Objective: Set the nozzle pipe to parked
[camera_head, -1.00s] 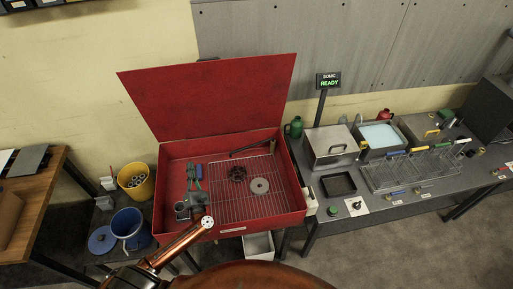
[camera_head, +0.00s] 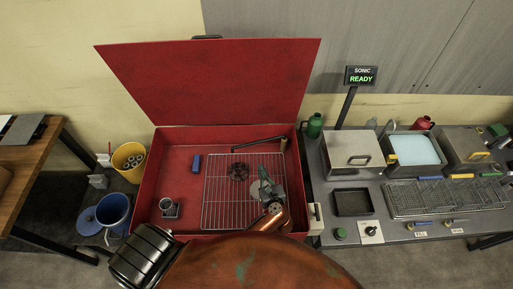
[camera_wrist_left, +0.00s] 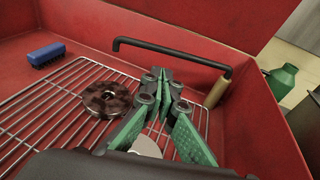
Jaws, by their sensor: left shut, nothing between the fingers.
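The nozzle pipe (camera_head: 258,145) is a thin black bent pipe along the back right of the red wash basin (camera_head: 147,200). Its tan end piece (camera_head: 284,145) is at the right, and the black arm points left over the wire grid. In the left wrist view the pipe (camera_wrist_left: 170,53) and its tan upright part (camera_wrist_left: 217,92) lie beyond my fingertips. My left gripper (camera_head: 263,173), with green fingers, is shut and empty over the right part of the grid, short of the pipe and apart from it. It also shows in the left wrist view (camera_wrist_left: 161,75). My right gripper is out of view.
On the grid (camera_head: 215,210) lie a dark rusty ring part (camera_head: 238,171) and a pale disc, partly hidden by my gripper. A blue brush (camera_head: 196,163) and a grey cup fixture (camera_head: 168,208) sit left. The red lid (camera_head: 208,85) stands open behind.

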